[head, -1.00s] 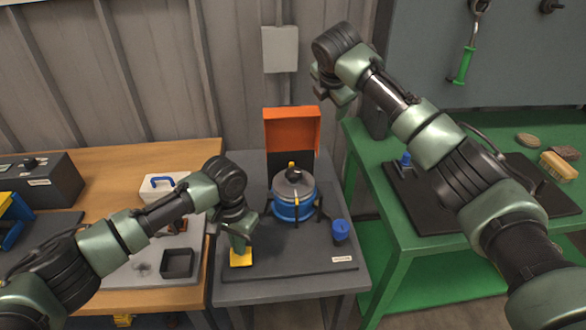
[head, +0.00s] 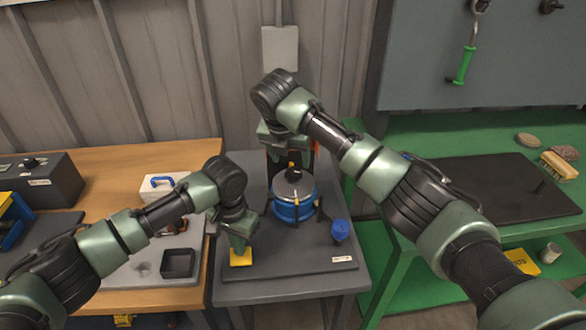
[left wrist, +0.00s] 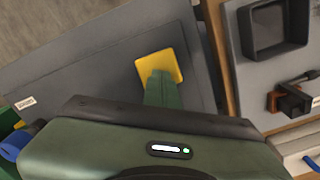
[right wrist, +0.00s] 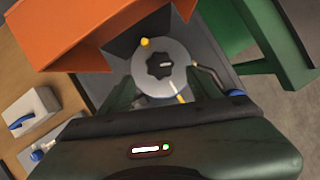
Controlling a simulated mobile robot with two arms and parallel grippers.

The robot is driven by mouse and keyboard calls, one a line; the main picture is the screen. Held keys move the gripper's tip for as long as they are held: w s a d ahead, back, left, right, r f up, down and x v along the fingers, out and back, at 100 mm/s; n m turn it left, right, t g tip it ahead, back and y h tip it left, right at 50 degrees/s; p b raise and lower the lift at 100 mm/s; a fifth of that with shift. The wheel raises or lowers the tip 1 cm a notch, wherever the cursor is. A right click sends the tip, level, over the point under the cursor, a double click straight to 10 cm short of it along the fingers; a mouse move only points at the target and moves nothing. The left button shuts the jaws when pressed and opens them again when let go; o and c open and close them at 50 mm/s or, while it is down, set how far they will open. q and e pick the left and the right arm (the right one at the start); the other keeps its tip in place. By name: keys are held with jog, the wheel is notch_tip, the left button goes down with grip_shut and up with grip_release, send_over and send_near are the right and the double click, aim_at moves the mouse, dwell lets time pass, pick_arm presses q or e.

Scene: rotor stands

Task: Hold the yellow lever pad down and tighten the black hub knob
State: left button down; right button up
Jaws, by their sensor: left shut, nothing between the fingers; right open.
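The yellow lever pad (head: 240,257) is at the front left of the grey stand board, and it also shows in the left wrist view (left wrist: 174,62). My left gripper (head: 240,244) is shut and empty, its fingertips on or just over the pad. The black hub knob (head: 293,175) tops the grey disc of the blue rotor, and it also shows in the right wrist view (right wrist: 159,66). My right gripper (right wrist: 158,92) is open above and behind the rotor, with its fingers to either side below the knob in its own view. I see no contact with the knob.
An orange bin or cover (right wrist: 85,35) stands behind the rotor, mostly hidden by my right arm in the head view. A blue knob (head: 340,230) is right of the rotor. A wooden bench (head: 120,160) is left, a green table (head: 440,130) right.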

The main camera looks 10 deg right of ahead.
aim_at(293, 171)
jog(key=x, duration=0.6)
jog(key=shift+w+f, duration=0.15)
jog(key=shift+f, duration=0.1)
grip_shut()
jog(key=shift+a+r+m+h, duration=0.1)
jog(key=shift+m+h, duration=0.2)
jog(key=shift+m, duration=0.6)
jog(key=shift+w+m+g+h, duration=0.1)
jog(key=shift+m+g+h, duration=0.35)
jog(key=shift+m, duration=0.85)
grip_release()
